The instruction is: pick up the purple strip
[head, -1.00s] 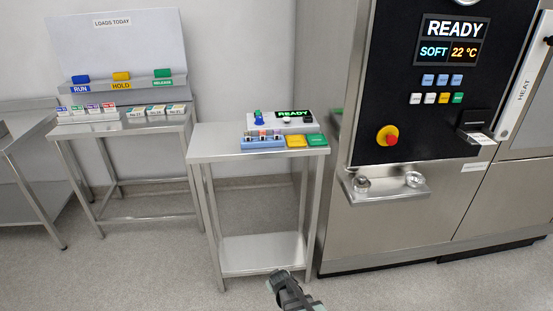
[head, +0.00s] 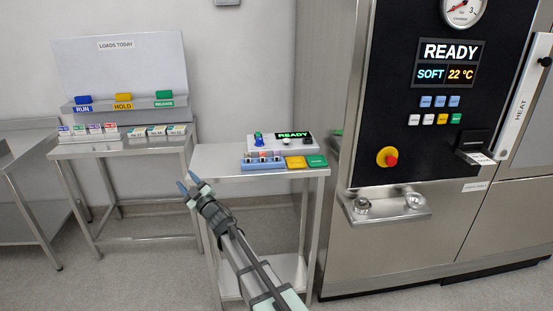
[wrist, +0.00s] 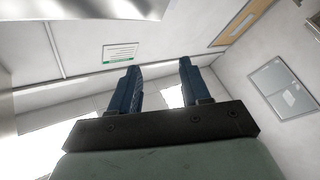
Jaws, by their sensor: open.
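I cannot single out the purple strip for sure in the head view. A small purple-marked piece (head: 95,128) stands in the white rack (head: 88,137) on the left table, among pieces with other colours. The blue rack (head: 263,164) on the middle table also holds several small pieces, too small to tell apart. My gripper (head: 187,181) is open and empty, in front of the gap between the left and middle tables, apart from both racks. In the wrist view its two blue fingers (wrist: 158,88) are spread, with nothing between them but wall.
The middle steel table (head: 215,158) also bears a yellow block (head: 295,162), a green block (head: 316,161) and a control box (head: 280,143). A large steel machine (head: 400,245) with a protruding shelf (head: 388,208) stands right. A sign board (head: 120,65) backs the left table.

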